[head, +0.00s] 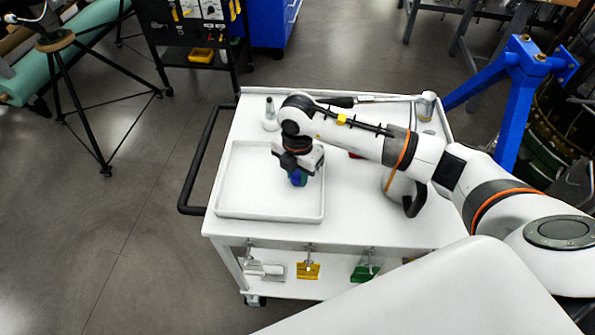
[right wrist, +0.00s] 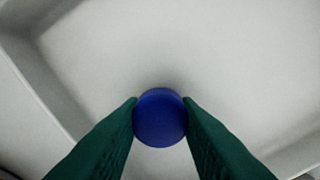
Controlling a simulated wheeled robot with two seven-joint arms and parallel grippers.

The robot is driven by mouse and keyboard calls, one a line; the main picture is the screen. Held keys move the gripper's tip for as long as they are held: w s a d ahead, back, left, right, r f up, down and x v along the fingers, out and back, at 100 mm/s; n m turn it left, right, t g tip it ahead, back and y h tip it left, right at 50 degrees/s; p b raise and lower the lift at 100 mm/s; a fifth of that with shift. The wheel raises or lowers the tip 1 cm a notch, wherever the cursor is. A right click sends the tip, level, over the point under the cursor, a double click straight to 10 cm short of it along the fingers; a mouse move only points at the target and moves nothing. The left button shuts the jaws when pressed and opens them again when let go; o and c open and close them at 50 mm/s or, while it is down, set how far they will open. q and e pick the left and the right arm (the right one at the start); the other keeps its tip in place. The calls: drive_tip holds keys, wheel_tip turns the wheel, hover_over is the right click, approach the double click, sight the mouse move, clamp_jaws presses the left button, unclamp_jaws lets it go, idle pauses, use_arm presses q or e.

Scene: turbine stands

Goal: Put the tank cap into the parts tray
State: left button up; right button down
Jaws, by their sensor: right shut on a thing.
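The tank cap (right wrist: 159,118) is a round blue piece. In the right wrist view it sits between the two green fingers of my right gripper (right wrist: 160,122), which are shut on it. In the head view the blue cap (head: 298,179) shows just below my right gripper (head: 298,172). The parts tray (head: 232,207) is a shallow white tray on the left of the cart top. The gripper and cap are over the tray's right part. I cannot tell how high the cap is above the tray floor. My left gripper is not in view.
The tray stands on a white cart (head: 395,232) with a black handle (head: 190,180) on its left. A white jug (head: 398,184) stands right of the tray. A small white bottle (head: 270,118) and a long tool (head: 375,99) are behind it. A blue stand (head: 515,100) rises beyond the right side.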

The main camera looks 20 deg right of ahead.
sight(298, 174)
drive_tip(key=shift+f+b, duration=0.3)
drive_tip(key=shift+f, duration=0.1)
drive_tip(key=c, duration=0.9)
unclamp_jaws()
drive_tip(key=shift+r, duration=0.1)
drive_tip(key=shift+o, duration=0.2)
drive_tip(key=shift+r, duration=0.1)
drive_tip(key=shift+r+p, duration=2.75)
drive_tip(key=shift+r, duration=0.7)
drive_tip(key=shift+f, duration=0.1)
